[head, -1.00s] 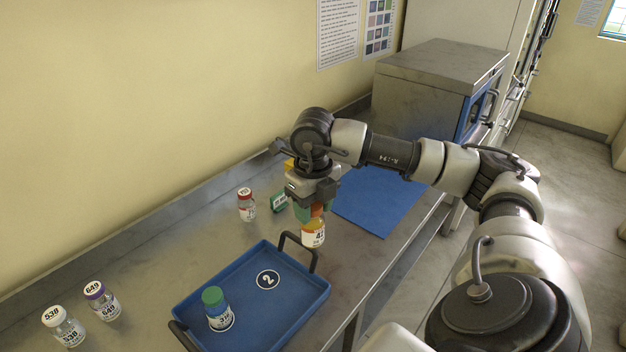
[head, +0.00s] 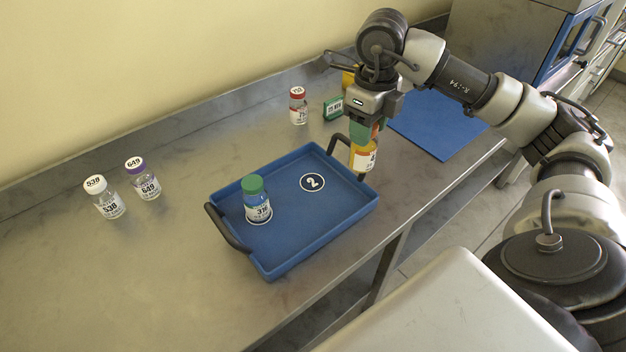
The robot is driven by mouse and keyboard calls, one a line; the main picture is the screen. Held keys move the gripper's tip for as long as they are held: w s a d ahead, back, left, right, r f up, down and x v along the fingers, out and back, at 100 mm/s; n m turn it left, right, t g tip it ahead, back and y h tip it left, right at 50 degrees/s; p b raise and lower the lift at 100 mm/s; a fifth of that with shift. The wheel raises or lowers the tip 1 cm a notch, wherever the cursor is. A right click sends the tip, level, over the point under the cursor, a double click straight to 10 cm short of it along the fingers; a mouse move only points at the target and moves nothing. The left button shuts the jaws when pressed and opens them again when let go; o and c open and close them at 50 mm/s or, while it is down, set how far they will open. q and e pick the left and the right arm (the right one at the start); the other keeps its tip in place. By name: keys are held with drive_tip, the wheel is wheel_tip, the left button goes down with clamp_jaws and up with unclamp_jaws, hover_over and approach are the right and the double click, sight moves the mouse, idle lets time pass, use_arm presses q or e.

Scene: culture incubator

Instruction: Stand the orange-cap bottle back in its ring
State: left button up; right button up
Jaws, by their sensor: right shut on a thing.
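My right gripper (head: 365,135) is shut on the orange-cap bottle (head: 363,158), which has a white label and hangs roughly upright. The gripper's fingers hide most of its cap. The bottle appears at the right rear end of the blue tray (head: 281,265), by the tray's far handle; its exact height is hard to tell. A white-edged ring marked 2 (head: 312,183) lies bare on the tray floor, left of and nearer than the bottle. A green-cap bottle (head: 257,203) stands upright on another ring in the tray. My left gripper is not in view.
A red-cap bottle (head: 298,106) and a small green box (head: 333,108) stand behind the tray. White-cap (head: 104,197) and purple-cap (head: 143,179) bottles stand at left. A blue mat (head: 437,125) lies at right. The front left bench is clear.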

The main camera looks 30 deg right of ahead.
drive_tip(key=w+a+f+p, duration=0.3)
drive_tip(key=w+a+f, duration=0.2)
drive_tip(key=w+f, duration=0.5)
drive_tip(key=shift+f+p, duration=0.35)
drive_tip(key=shift+p, duration=0.05)
drive_tip(key=shift+a, duration=0.1)
drive_tip(key=shift+f, duration=0.15)
drive_tip(key=o, duration=1.2)
wheel_tip(320, 180, up, 12)
drive_tip(key=shift+r+b, duration=0.2)
drive_tip(key=shift+b, duration=0.95)
